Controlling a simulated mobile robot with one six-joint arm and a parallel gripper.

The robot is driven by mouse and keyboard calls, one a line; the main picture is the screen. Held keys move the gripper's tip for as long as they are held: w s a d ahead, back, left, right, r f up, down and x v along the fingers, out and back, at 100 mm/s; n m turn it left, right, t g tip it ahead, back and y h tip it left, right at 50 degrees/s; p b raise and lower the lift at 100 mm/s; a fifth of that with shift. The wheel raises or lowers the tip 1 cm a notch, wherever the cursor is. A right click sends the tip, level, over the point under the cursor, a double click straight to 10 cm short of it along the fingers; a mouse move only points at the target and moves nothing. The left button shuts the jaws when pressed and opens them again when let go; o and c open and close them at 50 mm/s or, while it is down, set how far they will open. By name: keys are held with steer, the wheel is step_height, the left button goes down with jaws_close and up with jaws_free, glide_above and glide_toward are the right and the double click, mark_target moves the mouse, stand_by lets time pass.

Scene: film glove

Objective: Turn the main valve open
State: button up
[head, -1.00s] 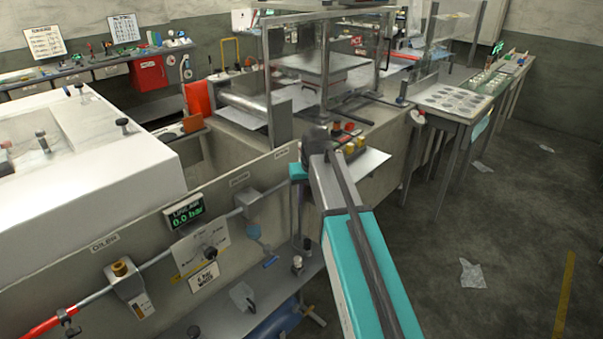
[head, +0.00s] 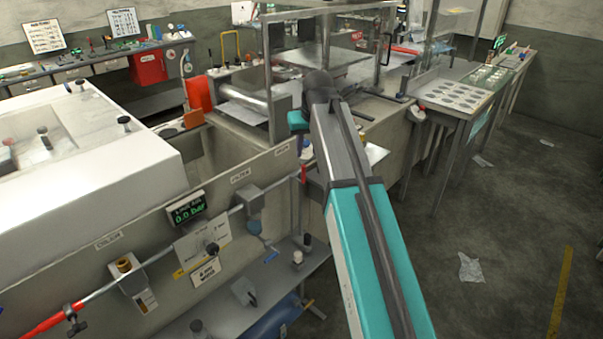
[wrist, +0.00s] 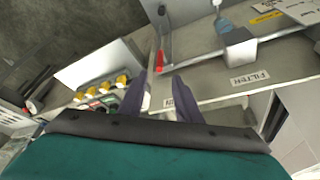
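A red lever (head: 304,173), which looks like the main valve's handle, is at the right end of the pipe on the grey panel. It stands roughly upright and also shows in the wrist view (wrist: 159,60). My gripper (wrist: 159,78) is open and empty, its two dark fingers apart, with the lever beyond the fingertips and between them in the picture. I cannot tell the distance. A label (wrist: 168,103) below the lever is partly covered by a finger. The line air display (head: 186,210) reads 0.0 bar.
The filter unit (head: 250,200) and a black knob (head: 212,249) sit along the pipe left of the lever. A bench with several yellow knobs (wrist: 106,87) is on the other side. Several small items stand on the shelf (head: 270,290) below. The floor at right is mostly clear.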

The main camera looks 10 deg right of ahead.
mark_target(304, 170)
steer(key=shift+f, duration=0.15)
steer(key=shift+p+x, duration=1.6)
steer(key=shift+x, duration=5.1)
jaws_close()
steer(key=shift+a, duration=0.25)
steer(key=shift+d+f, duration=0.1)
steer(key=shift+d, duration=0.25)
